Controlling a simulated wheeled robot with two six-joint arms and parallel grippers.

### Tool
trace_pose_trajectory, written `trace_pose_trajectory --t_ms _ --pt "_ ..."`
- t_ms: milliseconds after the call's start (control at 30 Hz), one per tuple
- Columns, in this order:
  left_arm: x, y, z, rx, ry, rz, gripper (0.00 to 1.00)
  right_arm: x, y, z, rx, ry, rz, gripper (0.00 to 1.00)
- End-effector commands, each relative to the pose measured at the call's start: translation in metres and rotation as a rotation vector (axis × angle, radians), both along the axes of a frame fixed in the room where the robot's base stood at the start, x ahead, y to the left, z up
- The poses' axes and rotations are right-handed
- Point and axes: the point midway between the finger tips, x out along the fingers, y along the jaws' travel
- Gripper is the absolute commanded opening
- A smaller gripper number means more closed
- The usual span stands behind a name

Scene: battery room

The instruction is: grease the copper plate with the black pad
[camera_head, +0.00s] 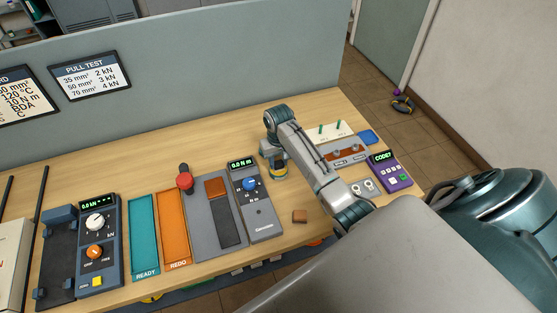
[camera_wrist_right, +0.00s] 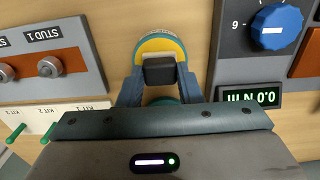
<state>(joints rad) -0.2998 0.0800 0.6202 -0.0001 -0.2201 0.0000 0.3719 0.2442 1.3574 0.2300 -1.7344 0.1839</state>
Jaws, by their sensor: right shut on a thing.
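In the right wrist view, my right gripper (camera_wrist_right: 160,75) is shut on the black pad (camera_wrist_right: 160,70), which is in front of the tin (camera_wrist_right: 160,44). I cannot tell whether the pad touches the tin's contents. A flat copper-coloured plate (camera_head: 216,188) lies on a grey board left of the blue-knob meter. A copper-coloured bar (camera_head: 345,153) with studs sits on the panel behind my right arm. My left gripper is out of view.
The blue-knob meter (camera_head: 253,205) stands left of the tin. A small brown block (camera_head: 300,216) lies near the front edge. A red-knobbed lever (camera_head: 184,180), teal tray (camera_head: 144,235) and orange tray (camera_head: 173,229) are further left. A purple keypad (camera_head: 390,170) is at right.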

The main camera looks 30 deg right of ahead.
Motion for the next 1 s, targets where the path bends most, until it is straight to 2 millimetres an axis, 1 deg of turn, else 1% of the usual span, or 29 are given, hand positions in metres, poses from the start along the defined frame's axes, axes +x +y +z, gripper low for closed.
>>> trace_pose_trajectory --t_ms 267,1000 --pt "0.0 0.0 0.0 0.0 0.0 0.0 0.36 -0.001 0.0 0.0 0.001 0.003 0.0 0.14" --pt "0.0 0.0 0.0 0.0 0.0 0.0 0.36 0.0 0.0 0.06 0.001 0.0 0.0 0.14"
